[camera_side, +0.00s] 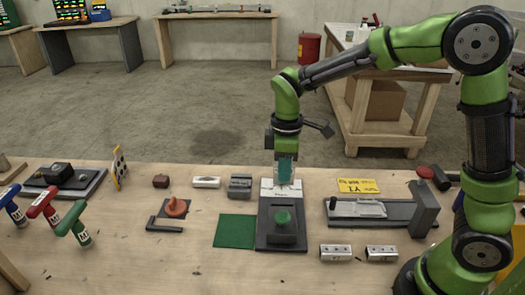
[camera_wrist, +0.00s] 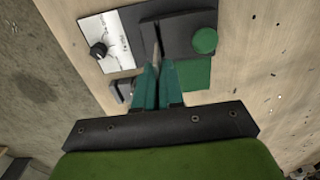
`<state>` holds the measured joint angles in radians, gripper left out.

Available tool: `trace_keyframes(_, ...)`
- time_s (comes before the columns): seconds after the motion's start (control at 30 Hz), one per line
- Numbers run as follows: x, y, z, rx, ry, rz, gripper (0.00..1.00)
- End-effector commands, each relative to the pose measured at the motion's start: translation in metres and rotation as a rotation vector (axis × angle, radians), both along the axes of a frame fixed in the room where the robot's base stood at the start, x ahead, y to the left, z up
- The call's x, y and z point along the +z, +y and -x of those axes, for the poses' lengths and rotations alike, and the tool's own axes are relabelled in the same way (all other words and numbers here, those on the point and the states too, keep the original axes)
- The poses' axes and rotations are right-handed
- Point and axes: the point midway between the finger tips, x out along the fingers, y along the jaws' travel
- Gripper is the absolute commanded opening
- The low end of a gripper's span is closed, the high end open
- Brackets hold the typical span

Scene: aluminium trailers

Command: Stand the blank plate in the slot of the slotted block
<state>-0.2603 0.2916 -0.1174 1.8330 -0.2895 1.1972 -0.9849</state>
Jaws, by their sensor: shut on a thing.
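My gripper (camera_side: 285,178) has teal fingers, pointing down over the back part of a dark fixture with a green button. In the wrist view its fingertips (camera_wrist: 158,74) are close together on a thin grey piece, the blank plate (camera_wrist: 157,56), seen nearly edge-on. The plate is hard to make out against the white panel in the side view. A grey block (camera_side: 240,186) with a groove-like line, apparently the slotted block, sits on the bench left of the gripper. The plate is apart from this block.
The fixture has a white panel (camera_side: 267,190) and a green button (camera_side: 283,217). A green mat (camera_side: 234,231) lies left of it. A dark fixture (camera_side: 385,212) and two metal pieces lie right.

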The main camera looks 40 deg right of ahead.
Motion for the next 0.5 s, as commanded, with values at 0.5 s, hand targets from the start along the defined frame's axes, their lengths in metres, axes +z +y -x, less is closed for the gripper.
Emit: trace_keyframes(0.5,-0.0099,0.0001,0.0004,0.003,0.002,0.001,0.0)
